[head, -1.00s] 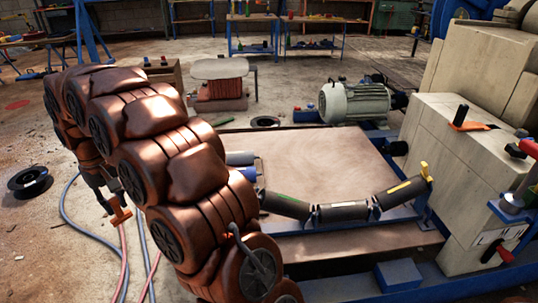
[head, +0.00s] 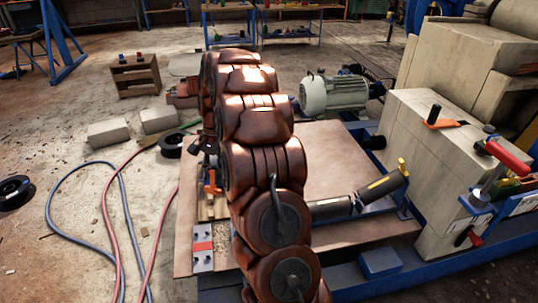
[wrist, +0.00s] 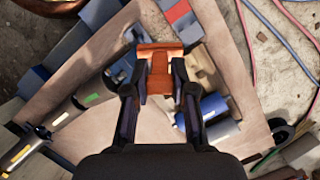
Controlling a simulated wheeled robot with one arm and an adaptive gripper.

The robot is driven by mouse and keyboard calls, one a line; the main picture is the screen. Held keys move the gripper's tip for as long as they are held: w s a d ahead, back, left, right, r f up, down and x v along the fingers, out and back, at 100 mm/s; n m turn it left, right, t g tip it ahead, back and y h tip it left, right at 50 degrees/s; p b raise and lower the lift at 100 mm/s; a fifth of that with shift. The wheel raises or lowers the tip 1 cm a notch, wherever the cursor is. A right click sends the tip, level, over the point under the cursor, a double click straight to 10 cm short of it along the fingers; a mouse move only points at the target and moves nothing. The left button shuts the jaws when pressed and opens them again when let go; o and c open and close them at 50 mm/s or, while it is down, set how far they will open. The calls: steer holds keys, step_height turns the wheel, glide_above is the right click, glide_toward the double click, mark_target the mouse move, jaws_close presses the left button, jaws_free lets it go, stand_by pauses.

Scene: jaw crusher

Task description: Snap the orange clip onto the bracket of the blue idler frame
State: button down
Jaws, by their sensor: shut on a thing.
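My gripper (wrist: 159,92) is shut on the orange clip (wrist: 158,68), which shows between the two fingers in the wrist view. In the head view the clip (head: 211,187) hangs left of my arm, over the left part of the brown plate. The idler, with grey rollers (head: 383,187) and a blue frame (head: 404,208), lies on the plate to the right; my arm hides its left part. In the wrist view its rollers (wrist: 62,118) are at the left, apart from the clip. I cannot make out the bracket clearly.
Blue and grey cylinders (wrist: 215,107) lie right of the clip in the wrist view. A grey-and-red piece (head: 202,247) is at the plate's left edge. A pale machine block (head: 425,150) stands right. Hoses (head: 108,215) cross the floor at left.

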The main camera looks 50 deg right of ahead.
steer(key=s+d+r+m+t+y+p, duration=0.1)
steer(key=s+d+m+t+p, duration=0.3)
steer(key=s+d+m, duration=0.7)
steer(key=shift+d+r+p, duration=0.4)
steer(key=shift+d+p, duration=0.25)
steer(key=shift+d, duration=0.3)
steer(key=shift+r+p, duration=0.15)
steer(key=shift+p, duration=0.45)
steer(key=shift+x, duration=3)
steer(key=shift+w+a, duration=0.15)
steer(key=shift+r+p, duration=0.1)
steer(key=shift+p, duration=1.35)
steer(key=shift+p+x, duration=0.3)
steer(key=shift+x, duration=1.1)
steer(key=shift+r, duration=0.25)
